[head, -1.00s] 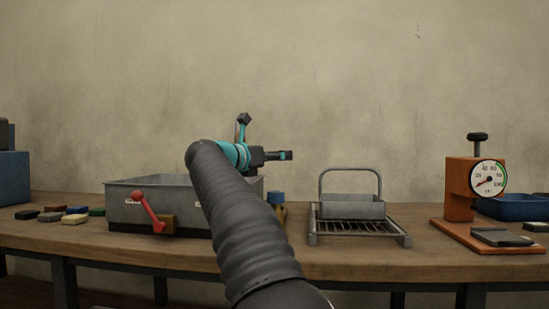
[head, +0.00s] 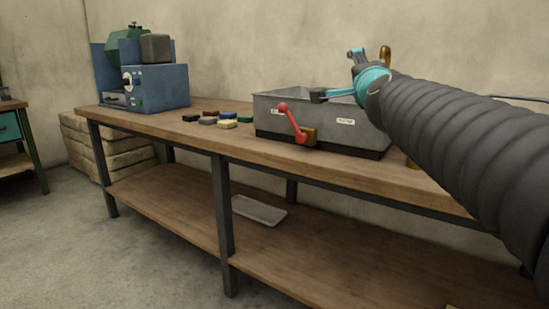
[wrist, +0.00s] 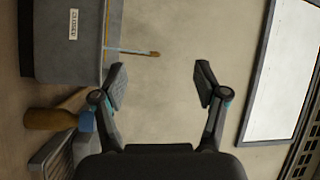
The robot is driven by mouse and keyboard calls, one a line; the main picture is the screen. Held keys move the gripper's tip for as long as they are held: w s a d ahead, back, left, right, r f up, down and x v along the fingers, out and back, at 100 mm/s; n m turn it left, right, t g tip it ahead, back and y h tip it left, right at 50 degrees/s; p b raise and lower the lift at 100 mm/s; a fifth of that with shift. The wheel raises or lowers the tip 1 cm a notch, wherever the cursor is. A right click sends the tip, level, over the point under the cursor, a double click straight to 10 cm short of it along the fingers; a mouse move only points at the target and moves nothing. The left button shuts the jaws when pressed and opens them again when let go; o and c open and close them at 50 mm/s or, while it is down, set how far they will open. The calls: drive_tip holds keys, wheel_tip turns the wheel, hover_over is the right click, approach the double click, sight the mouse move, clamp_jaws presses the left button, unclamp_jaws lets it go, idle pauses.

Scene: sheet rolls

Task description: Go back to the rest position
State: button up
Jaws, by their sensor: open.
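My gripper (wrist: 161,84) is open in the wrist view, with its two dark fingers spread apart and nothing between them. Beyond the gap is only plain wall. In the head view my arm comes in from the right. Its teal wrist part (head: 372,86) is above the right part of the grey metal bin (head: 325,112); the fingers are not clear there.
The long wooden bench (head: 160,122) carries the bin with its red lever (head: 291,121), several coloured blocks (head: 228,124) and a blue machine (head: 158,86). A pale tray (head: 259,211) lies on the lower shelf (head: 185,215). Floor (head: 70,245) is clear at front left.

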drive_tip(key=s+f+n+g+p, duration=0.1)
drive_tip(key=s+f+n+g, duration=0.5)
drive_tip(key=s+f, duration=0.9)
drive_tip(key=s+a+f+n+g+y+p, duration=0.1)
drive_tip(key=s+f+n+g, duration=0.6)
drive_tip(key=s+f, duration=0.8)
wheel_tip(320, 180, down, 5)
drive_tip(key=n+p, duration=0.1)
drive_tip(key=n, duration=0.1)
drive_tip(key=shift+s+a+f+n+g, duration=0.15)
drive_tip(key=shift+n+g, duration=0.15)
drive_tip(key=shift+n, duration=0.1)
